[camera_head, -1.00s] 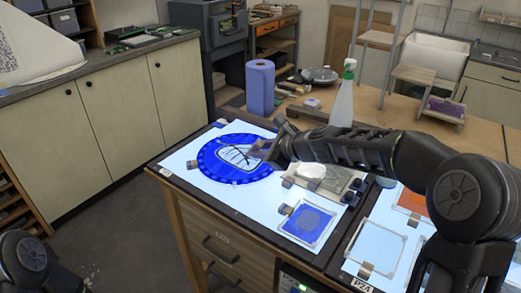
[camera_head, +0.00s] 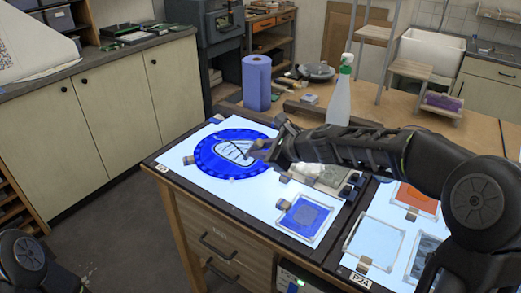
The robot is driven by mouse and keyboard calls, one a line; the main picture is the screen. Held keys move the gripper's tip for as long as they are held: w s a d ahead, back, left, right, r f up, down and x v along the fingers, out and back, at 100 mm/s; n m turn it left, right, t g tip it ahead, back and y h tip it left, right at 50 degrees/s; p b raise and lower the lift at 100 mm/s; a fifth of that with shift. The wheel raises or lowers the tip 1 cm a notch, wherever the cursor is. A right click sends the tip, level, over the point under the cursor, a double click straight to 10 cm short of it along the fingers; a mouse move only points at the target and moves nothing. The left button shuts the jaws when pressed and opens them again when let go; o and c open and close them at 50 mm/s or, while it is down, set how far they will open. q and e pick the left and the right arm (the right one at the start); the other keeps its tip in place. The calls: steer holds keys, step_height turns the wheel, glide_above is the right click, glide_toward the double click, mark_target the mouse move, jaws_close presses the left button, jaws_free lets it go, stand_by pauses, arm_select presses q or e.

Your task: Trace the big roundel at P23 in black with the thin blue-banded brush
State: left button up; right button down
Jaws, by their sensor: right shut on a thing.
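The big blue roundel (camera_head: 212,163) lies flat on the lit white panel (camera_head: 182,185) of the near table. It has a darker blue rim and a pale middle with dark lines. My right gripper (camera_head: 262,150) is over the roundel's right side, shut on a thin dark brush (camera_head: 246,151) whose tip points left toward the pale middle. I cannot tell whether the tip touches the glass, and the brush's blue band cannot be made out. My left gripper is not in view.
A small framed blue pane (camera_head: 305,216) lies right of the roundel. A pale slab (camera_head: 333,177) sits under my right arm. A blue paper roll (camera_head: 257,84) and a spray bottle (camera_head: 339,95) stand behind. The P24 panel (camera_head: 375,240) holds more frames.

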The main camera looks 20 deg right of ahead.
steer(key=shift+r+p, duration=2.35)
steer(key=shift+r, duration=0.2)
